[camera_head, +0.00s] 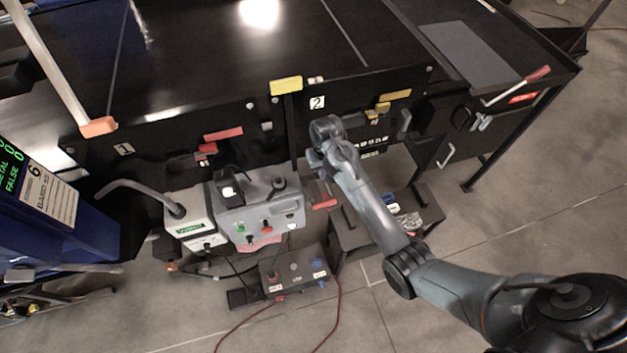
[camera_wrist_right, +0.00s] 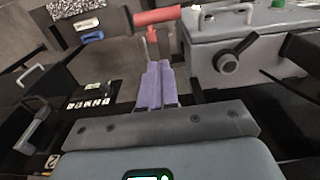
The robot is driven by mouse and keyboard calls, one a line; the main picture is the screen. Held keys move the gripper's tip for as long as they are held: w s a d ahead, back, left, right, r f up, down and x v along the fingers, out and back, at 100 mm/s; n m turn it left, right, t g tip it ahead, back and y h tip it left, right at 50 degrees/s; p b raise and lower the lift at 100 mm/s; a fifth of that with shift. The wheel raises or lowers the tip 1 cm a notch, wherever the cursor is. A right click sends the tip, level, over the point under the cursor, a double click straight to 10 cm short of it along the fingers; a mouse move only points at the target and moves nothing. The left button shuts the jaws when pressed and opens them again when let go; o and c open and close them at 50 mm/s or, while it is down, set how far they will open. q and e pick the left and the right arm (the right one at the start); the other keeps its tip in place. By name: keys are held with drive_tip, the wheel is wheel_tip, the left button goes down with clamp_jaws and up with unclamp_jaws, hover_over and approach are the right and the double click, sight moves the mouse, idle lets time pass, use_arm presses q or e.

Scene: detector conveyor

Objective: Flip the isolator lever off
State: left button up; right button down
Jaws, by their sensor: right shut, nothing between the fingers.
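A lever with a red grip (camera_head: 324,204) hangs low at the front of the black cabinet in the head view, just below my right gripper (camera_head: 318,163). In the right wrist view the red grip (camera_wrist_right: 158,16) lies across the top, beyond the tips of my right gripper (camera_wrist_right: 157,66). The purple fingers are together and empty. A gap seems to remain between them and the red grip. Which lever is the isolator is not labelled legibly; another red-tipped lever (camera_head: 537,74) sits at the far right. My left gripper is out of view.
A grey box with a black knob (camera_head: 278,184) stands left of the gripper; its black handle (camera_wrist_right: 237,52) shows in the wrist view. A small control box (camera_head: 295,268) with red cables lies on the floor. An orange-tipped bar (camera_head: 98,126) is at left.

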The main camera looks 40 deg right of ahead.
drive_tip(key=shift+w, duration=0.4)
drive_tip(key=shift+f, duration=0.1)
drive_tip(key=shift+s+a+f+p, duration=0.1)
drive_tip(key=shift+s+f+p, duration=0.25)
drive_tip(key=shift+f, duration=1.85)
drive_tip(key=shift+s+a+f+p, duration=0.1)
drive_tip(key=shift+s+f+p, duration=0.3)
drive_tip(key=shift+f, duration=1.8)
drive_tip(key=shift+s+a+f+p, duration=0.15)
drive_tip(key=shift+f+p, duration=0.35)
drive_tip(key=shift+f, duration=1.7)
